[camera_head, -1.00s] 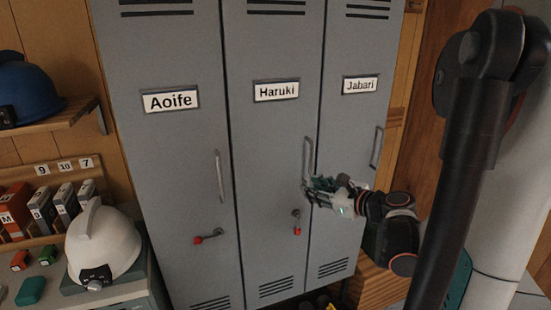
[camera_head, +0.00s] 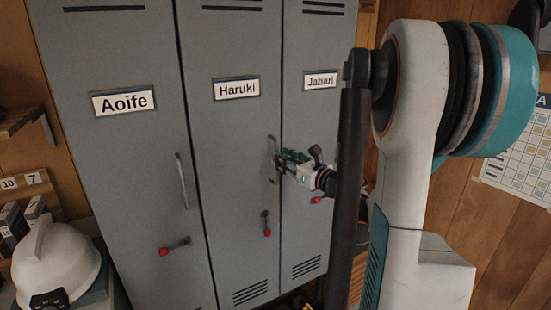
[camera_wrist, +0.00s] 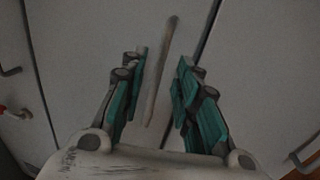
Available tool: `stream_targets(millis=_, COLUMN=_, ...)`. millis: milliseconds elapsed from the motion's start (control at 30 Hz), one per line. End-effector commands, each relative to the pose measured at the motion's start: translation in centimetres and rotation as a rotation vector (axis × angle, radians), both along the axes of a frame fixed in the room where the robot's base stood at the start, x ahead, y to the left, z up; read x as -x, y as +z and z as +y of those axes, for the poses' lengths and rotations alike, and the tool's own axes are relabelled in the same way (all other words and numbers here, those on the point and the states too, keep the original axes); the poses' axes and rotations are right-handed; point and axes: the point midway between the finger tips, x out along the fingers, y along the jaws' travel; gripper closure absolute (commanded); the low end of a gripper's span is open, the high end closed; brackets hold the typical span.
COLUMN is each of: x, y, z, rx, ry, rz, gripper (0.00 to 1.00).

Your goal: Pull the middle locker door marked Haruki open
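The middle grey locker door marked Haruki (camera_head: 230,175) looks shut, flush with its neighbours. Its upright bar handle (camera_head: 271,150) is near the door's right edge. My gripper (camera_head: 279,158) is at this handle, coming from the right. In the wrist view the handle (camera_wrist: 163,75) runs slightly tilted between the two teal-padded fingers of my gripper (camera_wrist: 162,72). The fingers are apart, with a gap showing on both sides of the bar, and I see no contact.
The Aoife door (camera_head: 120,160) is on the left and the Jabari door (camera_head: 318,120) on the right, both shut. A white helmet (camera_head: 55,262) sits at lower left. My own arm covers part of the Jabari door. A wall chart (camera_head: 520,150) is at far right.

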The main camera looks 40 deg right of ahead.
Motion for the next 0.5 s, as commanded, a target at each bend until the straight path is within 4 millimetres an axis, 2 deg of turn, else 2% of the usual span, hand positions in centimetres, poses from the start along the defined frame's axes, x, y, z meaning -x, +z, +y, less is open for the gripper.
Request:
stream_targets(millis=100, x=-2.1, y=-0.1, z=0.1, rx=0.0, ry=0.003, rz=0.0, gripper=0.71)
stream_targets(millis=200, x=-3.2, y=-0.1, z=-0.1, rx=0.0, ry=0.001, rz=0.0, gripper=0.71)
stream_targets(millis=500, x=-4.4, y=0.0, z=-0.2, rx=0.001, ry=0.0, rz=0.0, gripper=0.71)
